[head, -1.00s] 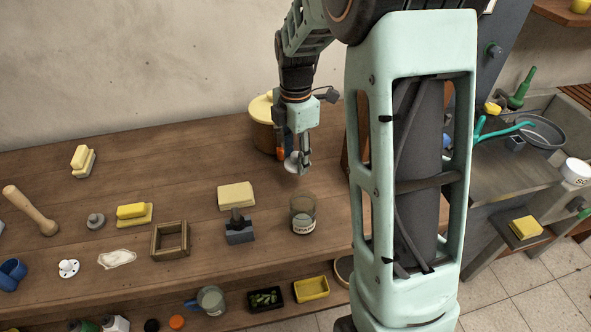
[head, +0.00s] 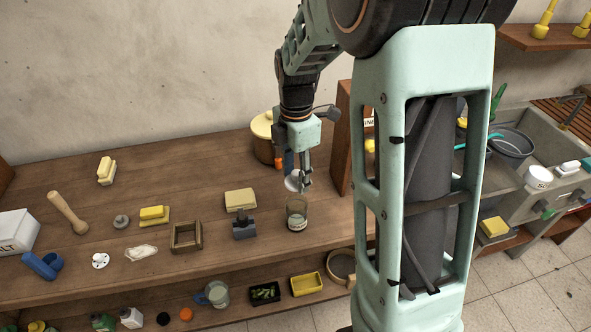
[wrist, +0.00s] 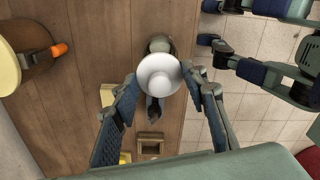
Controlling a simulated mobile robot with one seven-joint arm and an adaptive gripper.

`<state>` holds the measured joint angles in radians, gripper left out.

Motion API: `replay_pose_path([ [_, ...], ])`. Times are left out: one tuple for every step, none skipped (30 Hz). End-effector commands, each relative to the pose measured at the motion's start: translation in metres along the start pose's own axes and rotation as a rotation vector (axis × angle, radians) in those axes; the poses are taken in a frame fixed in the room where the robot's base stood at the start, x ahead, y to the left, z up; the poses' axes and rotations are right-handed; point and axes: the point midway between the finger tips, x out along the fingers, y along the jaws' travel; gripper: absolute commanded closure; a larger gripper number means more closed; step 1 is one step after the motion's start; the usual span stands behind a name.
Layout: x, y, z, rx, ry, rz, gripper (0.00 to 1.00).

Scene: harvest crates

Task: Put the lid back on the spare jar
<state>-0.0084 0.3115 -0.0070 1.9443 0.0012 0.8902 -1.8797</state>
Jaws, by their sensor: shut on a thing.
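The spare jar (head: 297,214) is a small clear glass jar with a label, standing upright near the front edge of the wooden bench. Its top looks open. My gripper (head: 304,181) is shut on a pale round lid (head: 294,182) with a raised centre, held just above and behind the jar in the head view. In the wrist view the lid (wrist: 158,76) sits between my fingertips (wrist: 162,82) and hides part of the jar (wrist: 160,44). The lid and the jar appear apart.
A grey block tool (head: 244,229), a pale yellow block (head: 240,200) and a wooden frame (head: 187,238) lie left of the jar. A brown wooden box (head: 343,135) stands right of my gripper.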

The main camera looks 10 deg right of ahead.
Motion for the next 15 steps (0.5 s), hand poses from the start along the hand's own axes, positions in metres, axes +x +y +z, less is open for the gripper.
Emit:
replay_pose_path([
  [-0.002,0.000,0.000,0.000,0.000,0.000,0.76],
  [-0.001,0.000,0.000,0.000,0.000,0.000,0.76],
  [0.000,-0.001,0.000,0.000,0.000,0.000,0.76],
  [0.001,-0.001,0.000,0.000,0.000,0.000,0.76],
  [0.002,-0.001,0.000,0.000,0.000,0.000,0.76],
  [0.004,-0.001,0.000,0.000,0.000,0.000,0.76],
  [0.005,-0.001,0.000,0.000,0.000,0.000,0.76],
  [0.007,-0.001,0.000,0.000,0.000,0.000,0.76],
  [0.010,0.000,0.000,0.000,0.000,0.000,0.76],
  [0.012,0.000,0.000,0.000,0.000,0.000,0.76],
  [0.015,0.000,0.000,0.000,0.000,0.000,0.76],
  [0.018,0.000,0.000,0.000,0.000,0.000,0.76],
  [0.021,0.000,0.000,0.000,0.000,0.000,0.76],
  [0.024,0.000,0.000,0.000,0.000,0.000,0.76],
  [0.028,-0.001,0.000,0.000,0.000,0.000,0.76],
])
